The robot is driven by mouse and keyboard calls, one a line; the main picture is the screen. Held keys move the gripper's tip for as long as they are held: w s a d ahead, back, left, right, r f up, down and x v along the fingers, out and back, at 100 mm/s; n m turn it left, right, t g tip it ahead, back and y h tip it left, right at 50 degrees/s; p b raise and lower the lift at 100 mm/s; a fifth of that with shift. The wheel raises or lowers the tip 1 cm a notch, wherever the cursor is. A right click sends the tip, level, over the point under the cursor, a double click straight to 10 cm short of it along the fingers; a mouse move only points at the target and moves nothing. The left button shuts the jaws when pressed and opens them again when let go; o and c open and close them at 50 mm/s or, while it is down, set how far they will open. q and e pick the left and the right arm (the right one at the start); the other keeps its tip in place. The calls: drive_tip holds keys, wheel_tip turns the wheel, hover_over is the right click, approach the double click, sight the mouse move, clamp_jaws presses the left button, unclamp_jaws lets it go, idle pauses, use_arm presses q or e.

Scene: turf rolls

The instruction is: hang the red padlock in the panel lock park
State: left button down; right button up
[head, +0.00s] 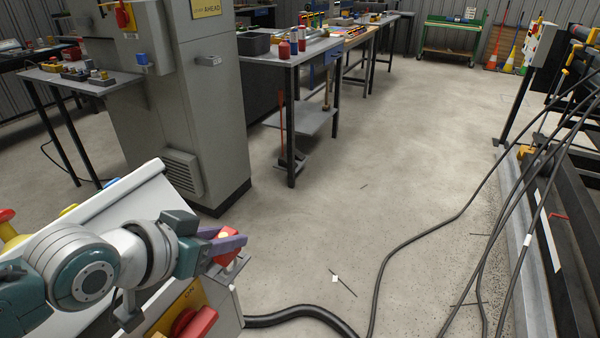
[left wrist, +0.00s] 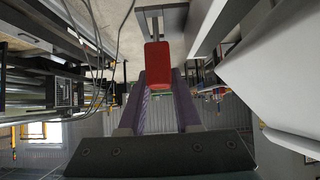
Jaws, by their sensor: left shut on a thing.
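My left gripper (head: 236,242) reaches in from the left in the head view, with its purple fingers shut on the red padlock (head: 229,233). In the left wrist view the red padlock (left wrist: 157,62) sits between the fingertips, with grey metal bars just beyond it. I cannot tell whether these are its shackle or part of a bracket. In the head view the padlock is beside the right edge of the panel (head: 215,305), close to a small grey bracket (head: 232,272). I cannot tell whether they touch. My right gripper is not in view.
The panel carries a red switch (head: 195,325) on a yellow plate, below my left wrist. A grey cabinet (head: 185,100) stands behind. Black cables (head: 425,235) cross the floor at right. The concrete floor (head: 360,170) between is mostly clear.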

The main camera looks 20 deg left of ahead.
use_arm(q)
drive_tip(key=shift+f+b, duration=0.95)
drive_tip(key=shift+f, duration=0.25)
drive_tip(key=c, duration=0.5)
unclamp_jaws()
drive_tip(key=shift+s+r, duration=0.2)
drive_tip(key=p+v, duration=0.3)
drive_tip(key=v, duration=0.6)
drive_tip(key=shift+s+r, duration=0.15)
